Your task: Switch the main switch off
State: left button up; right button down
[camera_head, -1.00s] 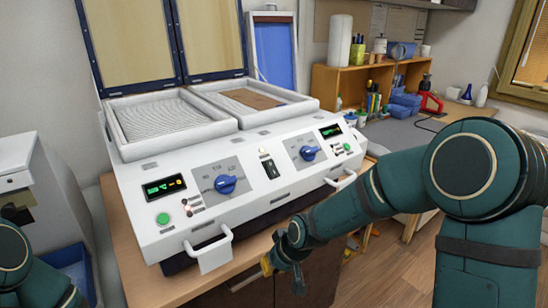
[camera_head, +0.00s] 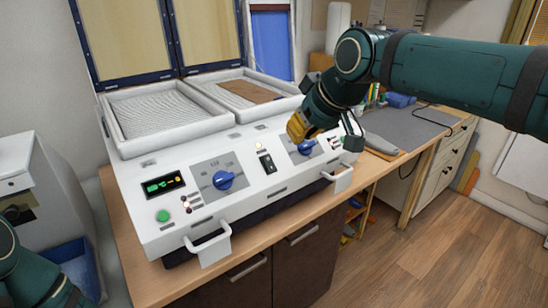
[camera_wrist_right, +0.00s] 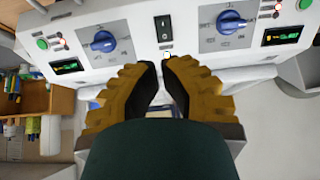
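The main switch (camera_head: 267,165) is a black rocker on the white sloping front panel of the forming machine (camera_head: 150,215), between two blue knobs. A small lamp (camera_head: 259,146) beside it glows. The switch also shows in the right wrist view (camera_wrist_right: 163,28), beyond the fingertips. My right gripper (camera_head: 296,132) has yellow fingers and is above the panel, up and right of the switch and apart from it. In the right wrist view its fingertips (camera_wrist_right: 160,66) come close together with nothing between them. My left gripper is out of view; only part of my left arm shows.
The left knob (camera_head: 223,180) and right knob (camera_head: 306,147) flank the switch. A green button (camera_head: 162,216) and lit display (camera_head: 163,185) are at the panel's left. Two white handles stick out in front. Trays and raised lids are behind.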

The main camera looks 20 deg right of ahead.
aim_at(271, 161)
jog(key=shift+f, duration=0.1)
jog(key=b+x, duration=0.2)
jog(key=x, duration=1.1)
jog(key=shift+w+a+r+b, duration=0.15)
jog(key=shift+w+r+b, duration=0.05)
jog(key=shift+r+b, duration=0.1)
jog(key=shift+w+a+f, duration=0.15)
jog(key=shift+w+f, duration=0.2)
jog(key=shift+w, duration=0.05)
jog(key=shift+w+a+f, duration=0.15)
jog(key=shift+w+f, duration=0.05)
jog(key=shift+w, duration=0.15)
jog(key=shift+r+p, duration=0.2)
jog(key=shift+p, duration=0.15)
